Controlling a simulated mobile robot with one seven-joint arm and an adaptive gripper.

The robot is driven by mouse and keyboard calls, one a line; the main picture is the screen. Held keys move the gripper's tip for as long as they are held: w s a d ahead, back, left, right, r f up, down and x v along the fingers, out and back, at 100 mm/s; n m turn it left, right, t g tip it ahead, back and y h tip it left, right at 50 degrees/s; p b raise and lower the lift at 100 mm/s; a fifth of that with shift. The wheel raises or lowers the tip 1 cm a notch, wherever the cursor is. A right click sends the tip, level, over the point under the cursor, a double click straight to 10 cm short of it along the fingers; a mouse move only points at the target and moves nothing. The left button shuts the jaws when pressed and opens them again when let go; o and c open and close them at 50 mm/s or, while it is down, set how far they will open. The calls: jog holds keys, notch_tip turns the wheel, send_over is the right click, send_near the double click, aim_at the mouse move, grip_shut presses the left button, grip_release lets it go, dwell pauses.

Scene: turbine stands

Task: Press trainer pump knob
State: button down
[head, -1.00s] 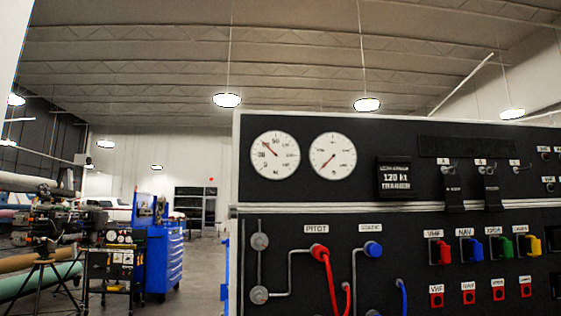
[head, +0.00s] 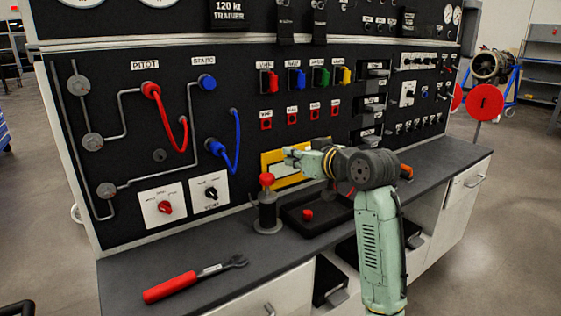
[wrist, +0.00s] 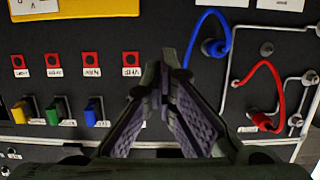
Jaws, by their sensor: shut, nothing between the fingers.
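The pump (head: 268,212) is a dark grey cylinder on a round base, standing upright on the bench top, with a red knob (head: 267,179) on top. My gripper (head: 290,156) is shut and empty; it reaches in from the right at the panel's front. In the head view its tips appear just above and right of the red knob, apart from it. In the wrist view my gripper (wrist: 166,72) points at the panel, its fingertips together. The pump does not show in the wrist view.
A red-handled tool (head: 190,282) lies on the bench front left. A black tray (head: 325,222) with a red cap (head: 307,214) lies right of the pump. Red (head: 172,122) and blue (head: 232,150) hoses stick out from the panel. Bare bench top lies left of the pump.

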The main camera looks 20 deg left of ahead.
jog(key=p, duration=0.3)
send_over(273, 177)
jog(key=f, duration=0.2)
notch_tip(273, 177, down, 3)
jog(key=shift+f+p, duration=0.1)
jog(key=shift+p, duration=0.25)
jog(key=shift+f, duration=0.55)
